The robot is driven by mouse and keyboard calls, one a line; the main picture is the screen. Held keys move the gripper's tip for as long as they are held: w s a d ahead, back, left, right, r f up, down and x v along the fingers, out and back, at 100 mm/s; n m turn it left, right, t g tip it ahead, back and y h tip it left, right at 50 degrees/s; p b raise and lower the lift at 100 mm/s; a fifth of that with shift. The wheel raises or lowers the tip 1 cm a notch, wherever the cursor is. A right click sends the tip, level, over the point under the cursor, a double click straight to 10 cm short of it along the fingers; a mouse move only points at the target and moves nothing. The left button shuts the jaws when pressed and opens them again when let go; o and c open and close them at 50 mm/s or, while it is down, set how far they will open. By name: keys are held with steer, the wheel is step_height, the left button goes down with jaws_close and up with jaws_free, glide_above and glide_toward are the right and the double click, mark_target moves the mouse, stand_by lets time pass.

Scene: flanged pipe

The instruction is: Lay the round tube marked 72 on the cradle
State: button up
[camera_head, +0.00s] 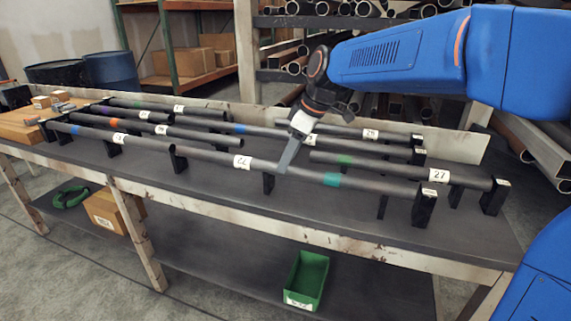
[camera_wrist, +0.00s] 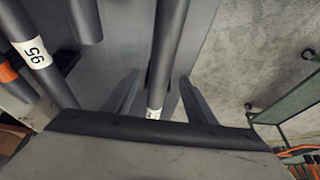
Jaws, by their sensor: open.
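My gripper (camera_head: 286,162) is open over the long dark front tube (camera_head: 300,174). This tube has a teal band and a white label that looks like 72 upside down, though I cannot read it surely. In the wrist view the tube (camera_wrist: 168,50) runs between the two spread fingers of my gripper (camera_wrist: 156,88), with its label partly hidden near the palm. The tube lies on black posts, one of them at the right end (camera_head: 424,206). I cannot tell which supports are the cradle.
Several similar tubes lie close behind, including one marked 27 (camera_head: 400,174) and one marked 20 (camera_head: 340,131). In the wrist view a tube with an orange band (camera_wrist: 36,55) lies left. A green bin (camera_head: 307,280) stands on the lower shelf. The bench's front strip is clear.

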steer(key=v, duration=1.4)
steer(key=shift+r, duration=0.2)
steer(key=shift+d, duration=0.15)
steer(key=s+d+f+m+t+h, duration=0.1)
steer(key=s+d+f+m+h, duration=0.1)
steer(key=s+d+f+m, duration=0.5)
steer(key=s+d+f+m+t+h, duration=0.2)
steer(key=s+d+f+m, duration=0.5)
steer(key=s+d+f, duration=0.8)
steer(key=s+f, duration=0.2)
steer(key=s, duration=0.3)
steer(key=shift+s+d, duration=0.2)
steer(key=shift+s, duration=0.05)
